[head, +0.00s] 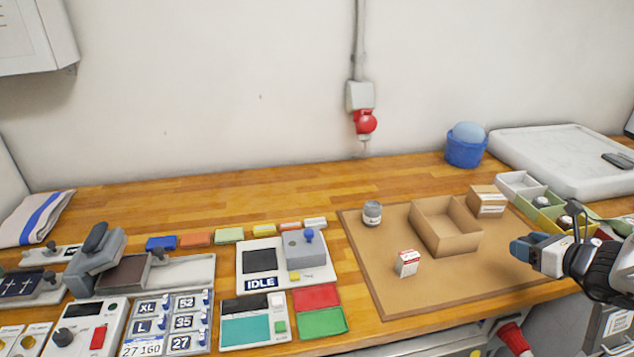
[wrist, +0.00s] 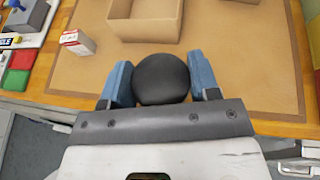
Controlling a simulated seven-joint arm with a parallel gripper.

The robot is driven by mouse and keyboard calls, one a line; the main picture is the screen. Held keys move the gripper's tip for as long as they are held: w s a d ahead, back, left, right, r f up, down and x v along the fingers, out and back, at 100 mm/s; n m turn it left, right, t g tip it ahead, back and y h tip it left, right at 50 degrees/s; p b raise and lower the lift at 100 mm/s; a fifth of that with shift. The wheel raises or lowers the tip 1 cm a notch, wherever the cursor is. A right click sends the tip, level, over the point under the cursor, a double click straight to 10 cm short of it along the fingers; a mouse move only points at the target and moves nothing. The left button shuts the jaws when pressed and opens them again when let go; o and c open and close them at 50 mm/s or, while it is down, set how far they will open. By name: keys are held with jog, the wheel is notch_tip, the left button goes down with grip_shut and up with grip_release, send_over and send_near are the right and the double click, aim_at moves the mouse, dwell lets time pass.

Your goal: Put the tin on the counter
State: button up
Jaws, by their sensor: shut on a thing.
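My gripper (wrist: 160,80) is shut on a round black thing (wrist: 161,78), apparently the tin, seen as a smooth disc between the two blue fingers. In the head view my gripper (head: 528,249) is at the right, above the right part of the brown mat, and the held thing cannot be made out there. The wooden counter (head: 200,208) runs along the wall, with bare wood behind the devices. A small grey can with a pale label (head: 372,214) stands upright on the mat's back left.
The mat (head: 400,292) bears an open cardboard box (head: 443,247), a small closed carton (head: 487,201) and a red-and-white box (head: 407,263). Bins (head: 545,199) and a white tray (head: 565,160) are at the right. Devices, including one marked IDLE (head: 261,282), fill the left. The mat's front is clear.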

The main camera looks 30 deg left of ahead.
notch_tip(320, 180, up, 4)
jog(key=shift+a+r, duration=0.1)
jog(key=w+a+r+n+g+y, duration=0.1)
jog(key=w+a+n+g, duration=0.2)
jog(key=a, duration=1.6)
jog(key=w+a+n+g+y, duration=0.1)
jog(key=w+a+n+g, duration=0.25)
jog(key=a, duration=1.55)
jog(key=s+a+n+g, duration=0.2)
jog(key=s+a, duration=0.4)
jog(key=a, duration=0.7)
jog(key=s+a+f+n+g, duration=0.15)
jog(key=s+a, duration=0.35)
jog(key=a, duration=0.7)
jog(key=s+a+n+g, duration=0.1)
jog(key=s+a+g, duration=0.35)
jog(key=a, duration=0.85)
jog(key=shift+s+f+t+h, duration=0.25)
jog(key=shift+f+t, duration=0.3)
jog(key=shift+f, duration=0.7)
jog(key=shift+s+f+t+h, duration=0.15)
jog(key=shift+s+f+t, duration=0.3)
jog(key=shift+f, duration=0.75)
jog(key=shift+w, duration=0.1)
jog(key=shift+f, duration=2.5)
